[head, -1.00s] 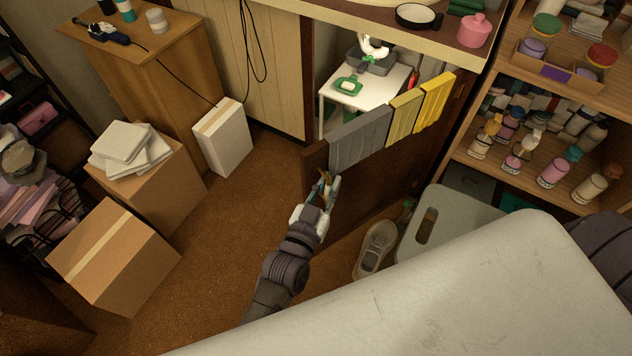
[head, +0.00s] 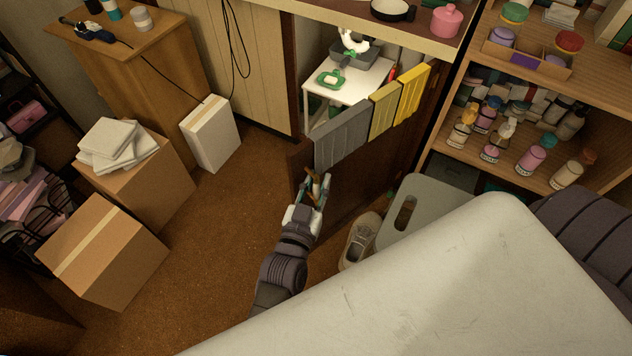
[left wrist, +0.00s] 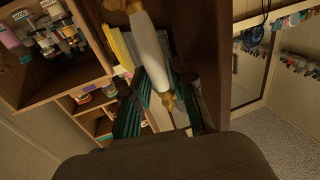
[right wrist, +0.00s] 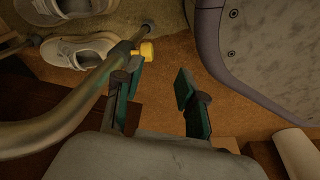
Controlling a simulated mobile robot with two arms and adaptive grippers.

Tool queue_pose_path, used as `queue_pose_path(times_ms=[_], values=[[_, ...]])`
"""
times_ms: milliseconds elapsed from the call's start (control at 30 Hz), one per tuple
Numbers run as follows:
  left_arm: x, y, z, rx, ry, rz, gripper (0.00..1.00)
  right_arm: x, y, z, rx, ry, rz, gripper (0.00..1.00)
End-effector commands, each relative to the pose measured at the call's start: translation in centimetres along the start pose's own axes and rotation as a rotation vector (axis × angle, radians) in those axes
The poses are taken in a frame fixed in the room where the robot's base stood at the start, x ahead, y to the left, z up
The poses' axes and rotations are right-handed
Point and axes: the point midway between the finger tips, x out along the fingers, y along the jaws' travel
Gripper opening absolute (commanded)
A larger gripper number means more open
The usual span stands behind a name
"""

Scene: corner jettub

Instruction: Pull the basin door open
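The basin door (head: 372,185) is a dark brown panel under the counter, standing swung out into the room. In the left wrist view, a white handle with brass ends (left wrist: 150,45) reaches between the spread fingers of this gripper (left wrist: 165,105); I see no clear contact with the pads. My right gripper (right wrist: 160,92) is open and empty in the right wrist view, over the brown floor.
A white table (head: 345,85) stands inside the opening. A shoe (head: 360,238) and a grey stool (head: 430,205) are right of my left gripper. A large pale surface (head: 430,290) fills the front. Cardboard boxes (head: 105,250) stand left; brown floor (head: 215,240) between is clear.

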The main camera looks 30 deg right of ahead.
Motion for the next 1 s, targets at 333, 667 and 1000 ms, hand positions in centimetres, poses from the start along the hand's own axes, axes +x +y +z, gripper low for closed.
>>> queue_pose_path(times_ms=[333, 667, 1000], values=[[-0.2, -0.1, 0.1, 0.001, -0.002, -0.001, 0.34, -0.1, -0.4, 0.0, 0.004, 0.001, -0.006, 0.40], [-5.5, -0.1, 0.3, 0.001, -0.005, 0.000, 0.34, -0.1, -0.2, 0.0, 0.002, 0.001, -0.002, 0.40], [-11.2, 0.0, 0.1, 0.001, -0.002, 0.000, 0.34, -0.1, -0.1, 0.0, 0.001, 0.001, -0.001, 0.40]])
